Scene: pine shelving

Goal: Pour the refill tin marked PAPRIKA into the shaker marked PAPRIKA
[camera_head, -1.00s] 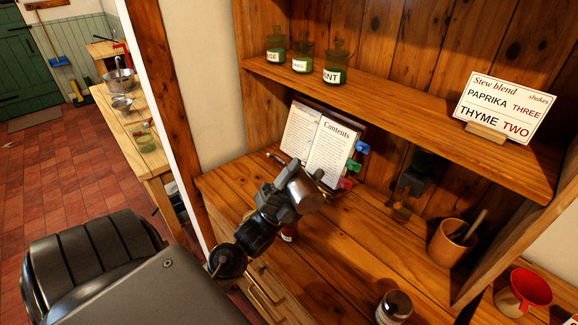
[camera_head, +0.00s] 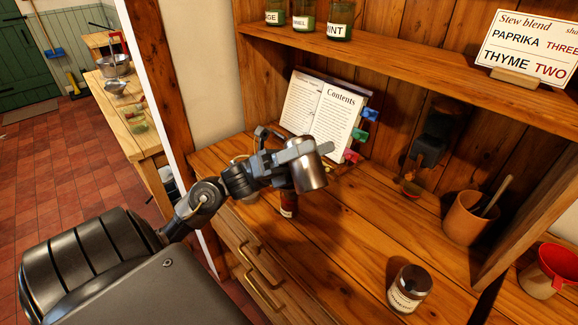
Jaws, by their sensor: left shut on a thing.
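My left gripper (camera_head: 290,160) is shut on a metal tin (camera_head: 312,176), holding it above the counter. The tin looks tilted; its marking and its mouth do not show clearly. A small jar with reddish-brown contents (camera_head: 288,204) stands on the counter just below and left of the tin, partly hidden by the tin and gripper. Its label is too small to read. Another glass jar with a dark lid and pale label (camera_head: 409,289) stands at the counter's front right; I cannot read its label. My right gripper is not in view.
An open book (camera_head: 322,108) leans at the back with coloured tabs. The upper shelf (camera_head: 420,70) holds green jars and a recipe card (camera_head: 526,48). Mid-counter is clear.

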